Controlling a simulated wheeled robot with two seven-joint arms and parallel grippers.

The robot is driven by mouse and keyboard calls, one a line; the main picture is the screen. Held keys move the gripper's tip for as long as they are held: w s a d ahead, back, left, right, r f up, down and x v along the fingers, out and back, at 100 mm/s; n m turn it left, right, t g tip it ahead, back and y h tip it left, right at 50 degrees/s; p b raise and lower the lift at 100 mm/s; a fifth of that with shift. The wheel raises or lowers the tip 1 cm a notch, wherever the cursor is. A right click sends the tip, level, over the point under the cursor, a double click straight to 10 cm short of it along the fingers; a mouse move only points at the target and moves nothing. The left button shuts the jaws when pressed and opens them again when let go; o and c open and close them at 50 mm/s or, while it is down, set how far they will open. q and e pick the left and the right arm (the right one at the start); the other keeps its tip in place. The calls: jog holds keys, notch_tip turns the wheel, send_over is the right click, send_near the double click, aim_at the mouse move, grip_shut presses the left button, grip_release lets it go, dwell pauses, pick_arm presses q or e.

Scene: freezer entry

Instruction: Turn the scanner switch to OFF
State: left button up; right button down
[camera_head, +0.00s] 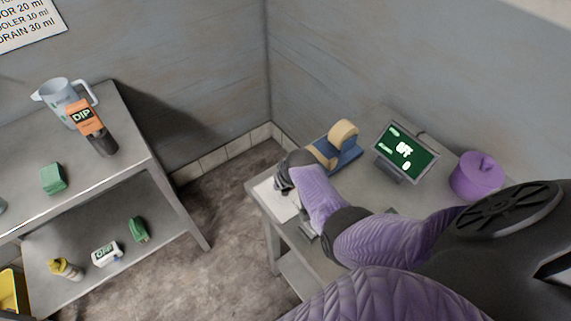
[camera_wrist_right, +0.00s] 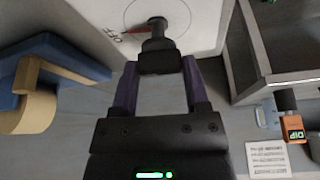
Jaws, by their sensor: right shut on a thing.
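The scanner switch is a dark knob (camera_wrist_right: 156,28) on a round base with a red pointer (camera_wrist_right: 136,29), set on a white panel (camera_wrist_right: 195,15). The pointer aims toward the printed OFF label at its left. My right gripper (camera_wrist_right: 158,68) is shut on the switch, with its purple fingers on either side of the knob's dark block. In the head view my right gripper (camera_head: 284,178) is over the white panel (camera_head: 272,199) at the table's left edge and hides the switch. My left gripper is not in view.
On the right table, a blue tape dispenser (camera_head: 340,152) stands close beside my right gripper, and a purple pot (camera_head: 476,176) stands beyond the display. A left shelf (camera_head: 90,170) holds a jug (camera_head: 58,96), an orange-labelled DIP bottle (camera_head: 88,122) and green blocks. Bare floor lies between.

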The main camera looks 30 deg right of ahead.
jog(key=shift+n+y, duration=0.3)
jog(key=shift+n, duration=0.5)
jog(key=shift+c, duration=0.4)
grip_release()
jog(key=p+v, duration=0.6)
jog(key=v, duration=0.4)
jog(key=shift+p, duration=0.4)
jog(key=shift+d, duration=0.1)
